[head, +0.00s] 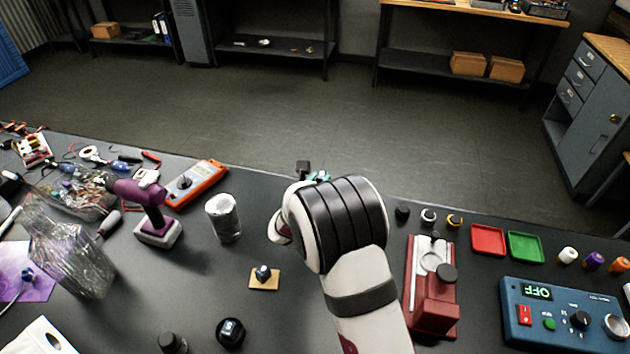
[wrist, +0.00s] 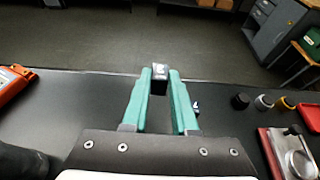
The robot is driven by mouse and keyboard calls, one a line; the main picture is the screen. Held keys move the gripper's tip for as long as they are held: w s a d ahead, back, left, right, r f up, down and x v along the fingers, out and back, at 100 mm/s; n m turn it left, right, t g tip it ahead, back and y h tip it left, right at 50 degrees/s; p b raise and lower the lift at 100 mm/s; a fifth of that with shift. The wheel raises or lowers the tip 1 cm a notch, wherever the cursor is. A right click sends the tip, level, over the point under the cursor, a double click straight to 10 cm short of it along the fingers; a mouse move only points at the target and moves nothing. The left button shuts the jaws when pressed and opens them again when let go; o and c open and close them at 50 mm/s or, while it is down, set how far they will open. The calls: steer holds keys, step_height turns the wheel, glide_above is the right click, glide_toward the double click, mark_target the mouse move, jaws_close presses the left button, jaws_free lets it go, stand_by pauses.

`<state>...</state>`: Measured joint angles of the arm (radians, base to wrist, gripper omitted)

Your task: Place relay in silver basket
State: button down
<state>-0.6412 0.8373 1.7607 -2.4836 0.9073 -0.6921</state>
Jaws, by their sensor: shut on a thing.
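The relay (wrist: 159,74) is a small black block with pale marks on its face. It is clamped between the tips of my gripper (wrist: 159,84), whose two fingers are teal. In the head view the relay (head: 303,167) shows past my wrist, near the far edge of the bench; my arm hides most of the gripper. A silvery, see-through basket-like container (head: 75,197) with mixed parts is at the left of the head view, well away from the relay. A small silver cylinder (head: 223,218) stands nearer, left of my arm; I cannot tell which one is the silver basket.
A purple tool (head: 152,205) and an orange multimeter (head: 195,184) stand left of my arm. A red fixture (head: 432,290), a red tray (head: 488,240), a green tray (head: 525,246) and a blue control box (head: 560,318) are at right. A small board (head: 264,283) lies in front.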

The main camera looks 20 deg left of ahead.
steer(key=shift+w+r, duration=0.1)
steer(key=shift+r, duration=0.1)
steer(key=s+d+m+g+h, duration=0.4)
steer(key=s+m+h, duration=0.4)
steer(key=m+h, duration=0.1)
step_height(320, 180, down, 8)
steer(key=shift+d+f, duration=0.1)
steer(key=shift+d, duration=0.05)
steer(key=c, duration=0.6)
jaws_free()
